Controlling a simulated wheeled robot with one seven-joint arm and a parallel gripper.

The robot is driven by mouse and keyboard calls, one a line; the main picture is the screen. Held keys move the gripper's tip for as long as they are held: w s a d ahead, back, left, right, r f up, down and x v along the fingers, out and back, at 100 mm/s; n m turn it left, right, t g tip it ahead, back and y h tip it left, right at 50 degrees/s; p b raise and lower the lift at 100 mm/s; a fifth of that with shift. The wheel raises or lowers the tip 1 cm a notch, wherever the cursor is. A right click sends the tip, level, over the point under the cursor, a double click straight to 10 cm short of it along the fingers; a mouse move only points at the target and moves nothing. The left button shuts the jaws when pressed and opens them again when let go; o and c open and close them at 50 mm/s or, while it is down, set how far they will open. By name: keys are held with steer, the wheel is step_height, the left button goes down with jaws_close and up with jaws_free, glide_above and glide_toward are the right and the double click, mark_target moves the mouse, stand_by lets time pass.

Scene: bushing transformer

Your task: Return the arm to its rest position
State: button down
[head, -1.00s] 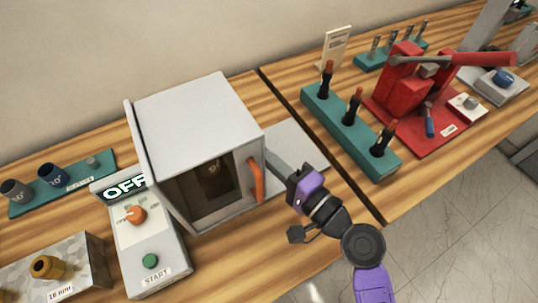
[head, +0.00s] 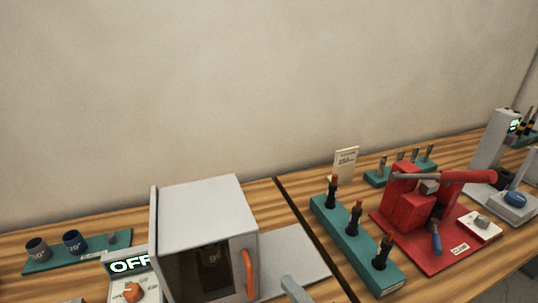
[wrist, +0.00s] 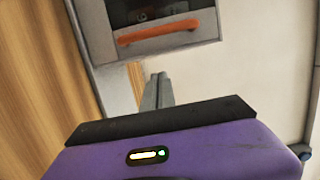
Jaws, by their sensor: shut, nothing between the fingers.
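My gripper shows in the wrist view (wrist: 158,92) with its grey fingers together and nothing between them. In the head view only its grey finger end (head: 292,288) shows at the bottom edge, right of the oven-like grey box (head: 205,208). The rest of my arm is out of the head view. The box's door with its orange handle (head: 248,274) appears shut, and the handle (wrist: 158,32) also shows ahead of the fingers in the wrist view. The fingers appear apart from the handle.
A control box with an OFF display (head: 130,265) stands left of the grey box. To the right are a teal rack (head: 340,240) with several black-and-red pieces and a red press (head: 410,200) on a red base. A teal stand with cups (head: 75,252) is at far left.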

steer(key=s+d+f+n+t+h, duration=0.1)
steer(key=s+d+n+t+h, duration=0.25)
steer(key=s+d+h, duration=0.7)
steer(key=s+d+n+g, duration=0.1)
steer(key=s+n, duration=0.3)
steer(key=s, duration=0.6)
steer(key=s+d+f+n+g, duration=0.1)
steer(key=s+d+n+g, duration=0.1)
steer(key=s, duration=0.8)
steer(key=shift+s+d+n+g+y+b, duration=0.35)
steer(key=shift+n+g+y, duration=0.1)
steer(key=shift+n, duration=0.5)
